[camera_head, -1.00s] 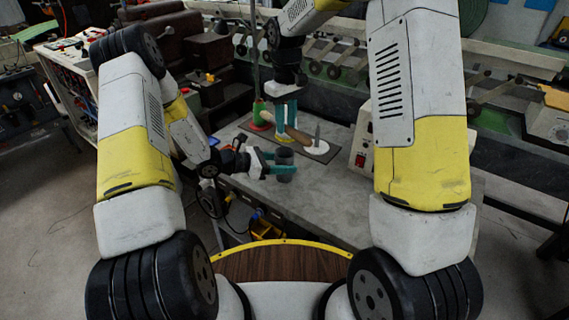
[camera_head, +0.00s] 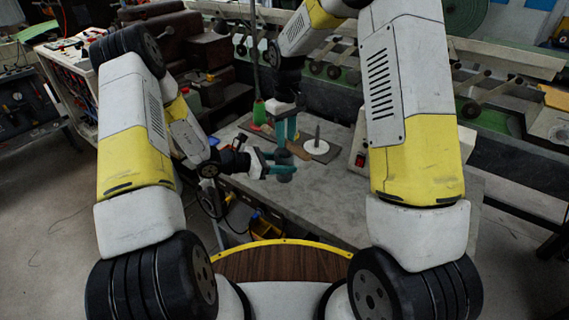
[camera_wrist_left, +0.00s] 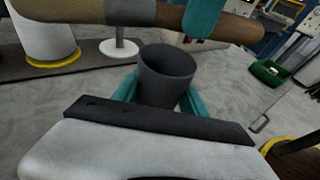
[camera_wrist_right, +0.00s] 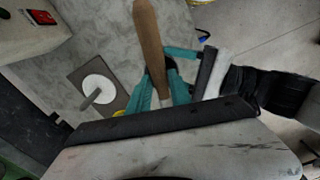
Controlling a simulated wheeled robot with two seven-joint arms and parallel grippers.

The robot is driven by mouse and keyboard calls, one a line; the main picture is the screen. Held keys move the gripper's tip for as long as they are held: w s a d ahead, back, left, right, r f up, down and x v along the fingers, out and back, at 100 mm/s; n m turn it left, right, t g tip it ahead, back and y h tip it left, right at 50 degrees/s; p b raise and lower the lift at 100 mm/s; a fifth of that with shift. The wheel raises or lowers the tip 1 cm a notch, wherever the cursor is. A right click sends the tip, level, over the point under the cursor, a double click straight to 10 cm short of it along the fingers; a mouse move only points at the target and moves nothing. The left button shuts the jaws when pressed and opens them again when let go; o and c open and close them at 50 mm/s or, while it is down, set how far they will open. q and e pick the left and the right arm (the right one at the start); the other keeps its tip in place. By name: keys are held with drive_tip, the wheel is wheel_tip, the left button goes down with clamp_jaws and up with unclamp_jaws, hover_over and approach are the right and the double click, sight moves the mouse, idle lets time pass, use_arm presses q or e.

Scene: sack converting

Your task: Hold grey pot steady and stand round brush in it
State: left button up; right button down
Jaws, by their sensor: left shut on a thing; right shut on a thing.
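The grey pot (camera_head: 285,178) stands upright near the table's front edge. It shows with its open mouth in the left wrist view (camera_wrist_left: 167,75). My left gripper (camera_head: 286,163) is shut on it, with a teal finger on either side. My right gripper (camera_head: 287,140) is shut on the round brush (camera_head: 299,151), whose wooden handle also shows in the right wrist view (camera_wrist_right: 149,40). In the left wrist view the brush (camera_wrist_left: 235,25) lies nearly level, above and behind the pot mouth, outside it. The pot is mostly hidden in the right wrist view.
A dark board (camera_head: 327,153) behind the pot bears a white disc with an upright peg (camera_head: 316,146). A white cylinder with a yellow foot ring (camera_wrist_left: 45,42) stands on the board. A control box with a red switch (camera_head: 360,156) is at the right. The grey tabletop (camera_head: 325,200) in front is clear.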

drive_tip(key=c, duration=1.1)
unclamp_jaws()
drive_tip(key=shift+r, duration=0.1)
wheel_tip(320, 180, up, 12)
drive_tip(key=w+a+f, duration=0.2)
drive_tip(key=w+f, duration=0.1)
drive_tip(key=shift+w+a, duration=0.25)
drive_tip(key=shift+a, duration=0.1)
wheel_tip(320, 180, down, 5)
drive_tip(key=shift+f, duration=0.15)
drive_tip(key=shift+s+f, duration=0.15)
drive_tip(key=shift+f, duration=2.85)
